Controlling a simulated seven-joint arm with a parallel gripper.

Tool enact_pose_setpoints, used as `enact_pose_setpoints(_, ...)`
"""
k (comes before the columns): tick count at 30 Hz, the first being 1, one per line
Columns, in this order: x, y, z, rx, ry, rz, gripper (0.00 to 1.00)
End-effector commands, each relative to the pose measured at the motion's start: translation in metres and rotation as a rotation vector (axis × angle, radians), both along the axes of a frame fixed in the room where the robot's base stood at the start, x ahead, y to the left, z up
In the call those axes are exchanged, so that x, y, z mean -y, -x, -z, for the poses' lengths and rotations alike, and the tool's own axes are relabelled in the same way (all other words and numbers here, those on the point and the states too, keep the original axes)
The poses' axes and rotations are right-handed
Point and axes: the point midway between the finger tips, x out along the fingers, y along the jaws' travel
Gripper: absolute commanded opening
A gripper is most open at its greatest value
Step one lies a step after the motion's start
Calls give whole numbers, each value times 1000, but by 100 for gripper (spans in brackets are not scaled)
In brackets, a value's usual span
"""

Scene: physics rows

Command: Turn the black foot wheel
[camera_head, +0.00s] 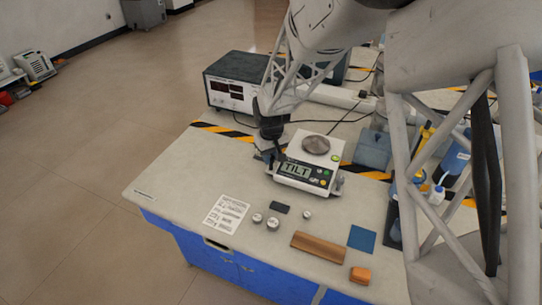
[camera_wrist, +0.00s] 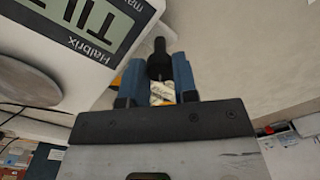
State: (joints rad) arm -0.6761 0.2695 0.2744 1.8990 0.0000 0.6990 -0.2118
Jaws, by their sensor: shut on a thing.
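The white balance (camera_head: 318,150) stands on the bench with a round metal pan, and its display reads "TILT". In the wrist view the balance (camera_wrist: 128,12) shows upside down at the upper left. My gripper (camera_head: 270,155) reaches down at the balance's left side. In the wrist view, my gripper's blue fingers (camera_wrist: 158,78) are shut on the black foot wheel (camera_wrist: 158,60), one finger on each side. In the head view my gripper hides the wheel.
A power supply (camera_head: 232,92) stands behind. In front lie a printed sheet (camera_head: 226,214), small metal weights (camera_head: 272,223), a brown bar (camera_head: 318,247), an orange block (camera_head: 361,275) and a blue square (camera_head: 361,238). Bottles (camera_head: 456,160) stand at the right. The bench's front left is clear.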

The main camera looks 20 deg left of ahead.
Motion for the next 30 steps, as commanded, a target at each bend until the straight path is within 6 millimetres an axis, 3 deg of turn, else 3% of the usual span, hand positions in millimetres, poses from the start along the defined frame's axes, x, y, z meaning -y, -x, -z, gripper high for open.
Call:
enact_pose_setpoints(11, 0, 0, 0, 0, 0, -8, 3)
enact_pose_setpoints(12, 0, 0, 0, 0, 0, -8, 30)
enact_pose_setpoints(17, 0, 0, 0, 0, 0, -7, 53)
enact_pose_setpoints(30, 0, 0, -6, 1, -1, -7, 53)
